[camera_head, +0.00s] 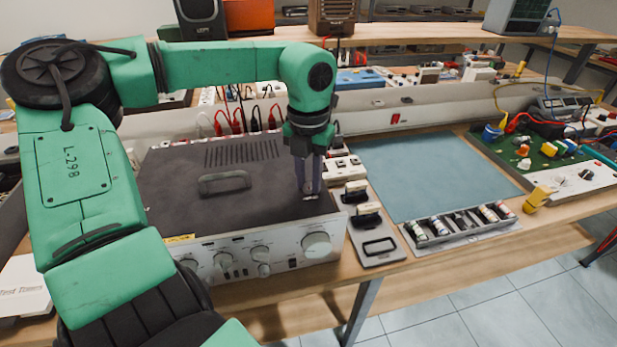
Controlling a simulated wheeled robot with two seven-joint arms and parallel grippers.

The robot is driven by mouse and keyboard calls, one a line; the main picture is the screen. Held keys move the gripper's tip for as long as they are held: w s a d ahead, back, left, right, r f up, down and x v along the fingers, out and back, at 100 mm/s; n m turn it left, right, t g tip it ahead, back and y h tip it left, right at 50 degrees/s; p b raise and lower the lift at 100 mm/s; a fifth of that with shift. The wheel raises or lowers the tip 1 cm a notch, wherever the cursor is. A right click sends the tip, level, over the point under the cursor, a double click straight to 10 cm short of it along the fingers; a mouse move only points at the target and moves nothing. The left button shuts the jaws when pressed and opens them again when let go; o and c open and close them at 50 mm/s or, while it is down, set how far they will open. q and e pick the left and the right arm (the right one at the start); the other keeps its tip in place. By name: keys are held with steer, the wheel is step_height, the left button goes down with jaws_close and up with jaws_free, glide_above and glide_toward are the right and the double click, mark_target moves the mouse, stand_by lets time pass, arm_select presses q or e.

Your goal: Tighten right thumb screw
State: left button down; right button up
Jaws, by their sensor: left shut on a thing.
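The hi-fi amplifier (215,258) stands on the wooden bench, with a dark top cover (245,205) and a silver front with several knobs. My left gripper (309,195) points straight down at the front right part of the cover. Its fingers are shut on the right thumb screw, a small silvery piece at the fingertips that they mostly hide. I cannot tell how deep the screw sits. My left arm covers the left part of the amplifier. My right gripper is not in view.
A handle (224,183) stands up from the middle of the cover. Right of the amplifier are a grey holder (380,247), a blue-grey mat (430,170) and a parts tray (462,226). Red and black leads (240,120) hang behind. The mat is clear.

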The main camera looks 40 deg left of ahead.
arm_select(q)
steer(key=m, duration=0.3)
steer(key=shift+m, duration=0.3)
steer(key=m, duration=0.4)
steer(key=shift+m, duration=0.3)
steer(key=m, duration=0.4)
steer(key=shift+m, duration=0.3)
steer(key=m, duration=0.9)
steer(key=shift+p, duration=0.3)
steer(key=m, duration=0.4)
steer(key=shift+m, duration=0.3)
steer(key=m, duration=0.4)
steer(key=shift+p, duration=0.4)
steer(key=m, duration=0.4)
steer(key=shift+m, duration=0.3)
